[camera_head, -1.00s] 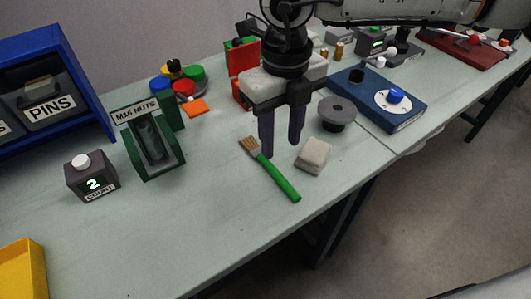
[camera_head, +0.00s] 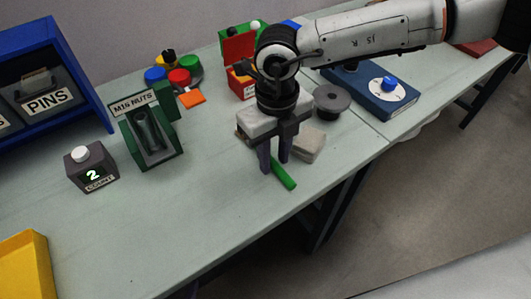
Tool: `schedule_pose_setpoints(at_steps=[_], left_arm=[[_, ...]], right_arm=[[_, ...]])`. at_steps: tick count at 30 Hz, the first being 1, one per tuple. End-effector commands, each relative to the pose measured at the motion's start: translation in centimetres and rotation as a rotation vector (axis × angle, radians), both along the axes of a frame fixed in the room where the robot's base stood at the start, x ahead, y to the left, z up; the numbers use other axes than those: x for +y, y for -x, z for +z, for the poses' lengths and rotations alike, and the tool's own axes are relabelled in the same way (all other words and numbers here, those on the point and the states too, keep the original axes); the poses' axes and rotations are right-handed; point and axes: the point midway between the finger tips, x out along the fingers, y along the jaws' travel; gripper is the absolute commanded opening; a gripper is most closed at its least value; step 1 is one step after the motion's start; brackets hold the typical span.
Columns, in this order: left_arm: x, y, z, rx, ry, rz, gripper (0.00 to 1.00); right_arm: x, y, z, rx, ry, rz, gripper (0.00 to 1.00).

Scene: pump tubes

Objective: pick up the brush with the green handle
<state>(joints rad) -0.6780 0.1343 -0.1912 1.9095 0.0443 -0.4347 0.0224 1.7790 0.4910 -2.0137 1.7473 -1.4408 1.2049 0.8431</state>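The brush with the green handle (camera_head: 284,176) lies on the pale table. Only the end part of its handle shows clearly; my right gripper hides most of the rest. My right gripper (camera_head: 274,166) points down over the brush. Its two dark fingers stand on either side of the handle, close to the tabletop, with a narrow gap between them. I cannot tell whether they press on the handle. My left gripper is not in view.
A pale block (camera_head: 309,144) lies just right of the fingers, and a grey round part (camera_head: 332,100) stands behind it. A green M16 nuts bin (camera_head: 150,135) and a counter box (camera_head: 91,169) stand to the left. The table's front area is clear.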

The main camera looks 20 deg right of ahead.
Motion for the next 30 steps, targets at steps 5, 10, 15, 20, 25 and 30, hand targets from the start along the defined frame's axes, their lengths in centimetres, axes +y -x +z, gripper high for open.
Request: schedule_pose_setpoints(at_steps=[5, 10, 15, 20, 25, 30], left_arm=[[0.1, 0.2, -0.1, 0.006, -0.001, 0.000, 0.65], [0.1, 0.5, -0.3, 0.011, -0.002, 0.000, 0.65], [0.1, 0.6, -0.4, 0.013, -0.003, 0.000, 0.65], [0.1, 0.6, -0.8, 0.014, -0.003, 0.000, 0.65], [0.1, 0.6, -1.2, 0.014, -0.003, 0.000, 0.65], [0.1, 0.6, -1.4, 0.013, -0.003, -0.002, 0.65]], right_arm=[[0.0, 0.0, 0.0, 0.000, 0.000, 0.000, 0.00], [0.0, 0.0, 0.1, -0.001, 0.000, -0.001, 0.00], [0.0, -0.1, 0.7, -0.002, -0.002, -0.001, 0.00], [0.0, -0.2, 3.3, -0.004, -0.003, -0.002, 0.00], [0.0, -0.2, 6.8, -0.005, -0.002, -0.002, 0.00], [0.0, -0.1, 9.2, -0.003, -0.001, 0.000, 0.00]])
